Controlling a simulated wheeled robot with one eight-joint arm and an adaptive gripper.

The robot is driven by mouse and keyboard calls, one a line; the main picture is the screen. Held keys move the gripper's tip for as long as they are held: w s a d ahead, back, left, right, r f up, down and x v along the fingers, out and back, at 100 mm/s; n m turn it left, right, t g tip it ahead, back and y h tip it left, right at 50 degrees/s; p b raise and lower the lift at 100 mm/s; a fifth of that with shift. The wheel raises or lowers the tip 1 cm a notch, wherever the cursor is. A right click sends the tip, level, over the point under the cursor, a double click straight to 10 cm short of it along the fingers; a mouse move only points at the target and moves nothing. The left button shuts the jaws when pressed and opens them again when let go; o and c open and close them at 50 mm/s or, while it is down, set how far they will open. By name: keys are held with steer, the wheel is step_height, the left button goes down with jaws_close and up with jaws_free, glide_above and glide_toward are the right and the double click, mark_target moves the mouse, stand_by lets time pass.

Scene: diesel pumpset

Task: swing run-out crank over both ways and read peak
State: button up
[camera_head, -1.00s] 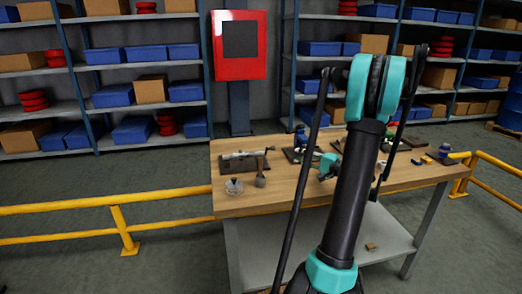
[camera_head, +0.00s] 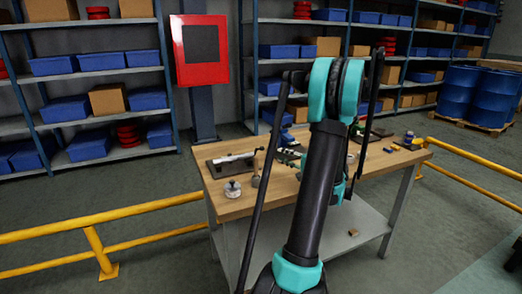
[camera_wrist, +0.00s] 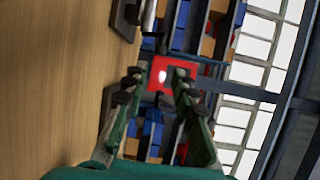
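The run-out fixture (camera_head: 233,161) sits at the left end of the wooden bench (camera_head: 270,203): a pale shaft on a dark base plate. A small round pale-topped piece (camera_head: 232,189) is in front; no dial reading is legible. In the wrist view a metal piece on a dark base (camera_wrist: 128,14) shows at the top, perhaps this fixture. My gripper (camera_wrist: 157,78) has its two green fingers apart with nothing between them. In the head view my arm mostly hides it.
Several small tools and parts lie farther right on the bench, partly behind my arm. Yellow rails (camera_head: 95,227) run on both sides of the bench. A red panel (camera_head: 200,50) stands behind it, with stocked shelves around. Blue drums (camera_head: 460,92) stand at far right.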

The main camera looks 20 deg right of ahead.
mark_target(262, 148)
steer(key=x, duration=1.3)
steer(key=shift+s, duration=0.1)
jaws_close()
